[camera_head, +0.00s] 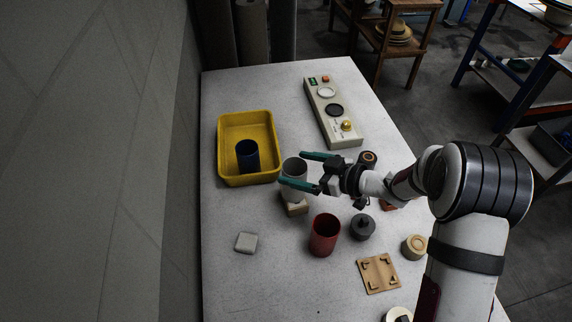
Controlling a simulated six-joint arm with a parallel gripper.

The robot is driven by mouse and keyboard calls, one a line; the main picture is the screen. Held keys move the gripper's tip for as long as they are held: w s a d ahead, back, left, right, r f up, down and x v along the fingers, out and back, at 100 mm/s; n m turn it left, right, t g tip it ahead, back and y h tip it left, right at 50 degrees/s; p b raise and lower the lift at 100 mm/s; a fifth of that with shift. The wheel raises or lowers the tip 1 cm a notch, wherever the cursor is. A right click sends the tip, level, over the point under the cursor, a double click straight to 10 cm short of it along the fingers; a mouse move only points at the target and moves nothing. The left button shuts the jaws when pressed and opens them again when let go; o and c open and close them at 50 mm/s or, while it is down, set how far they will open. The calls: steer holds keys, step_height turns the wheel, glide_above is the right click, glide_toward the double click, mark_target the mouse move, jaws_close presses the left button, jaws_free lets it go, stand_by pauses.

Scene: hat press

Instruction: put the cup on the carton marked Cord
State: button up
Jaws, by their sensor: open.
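A light grey cup (293,168) is upright between the two teal fingers of my gripper (299,171). The gripper is open, with one finger on each side of the cup; I cannot tell whether either touches it. A small tan block-like carton (296,209) shows directly below the cup, and the cup appears to stand on it. No Cord marking is readable on it. A dark red cup (324,236) stands on the table nearer the front. A dark blue cup (247,157) stands inside the yellow tray (228,174).
A control panel (341,137) with buttons lies at the back right. A dark grey knobbed piece (362,228), a tan round piece (414,246), a wooden plate (379,274) and a grey block (246,242) lie around the front. The table's (230,290) front left is clear.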

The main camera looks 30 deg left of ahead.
steer(key=w+d+r+m+t+h, duration=0.3)
steer(key=w+d+r+m+t, duration=0.35)
steer(key=d, duration=0.65)
steer(key=s+d+r+m+t+h, duration=0.1)
steer(key=d+r+m+h, duration=0.3)
steer(key=d, duration=0.6)
steer(key=d+r+m+t+h, duration=0.1)
steer(key=d+m+t+h, duration=0.1)
steer(key=d+m+h, duration=0.55)
steer(key=s+d+f+m+g, duration=0.1)
steer(key=s+d+m+g, duration=0.15)
steer(key=s, duration=0.65)
steer(key=s+d+f+m+g, duration=0.1)
steer(key=s+d+g, duration=0.25)
steer(key=s, duration=0.65)
steer(key=s+a+m+g+y, duration=0.2)
steer(key=s+a, duration=0.4)
steer(key=s, duration=0.5)
steer(key=shift+f+g+y, duration=0.15)
steer(key=shift+g+y, duration=0.3)
steer(key=shift+g, duration=0.4)
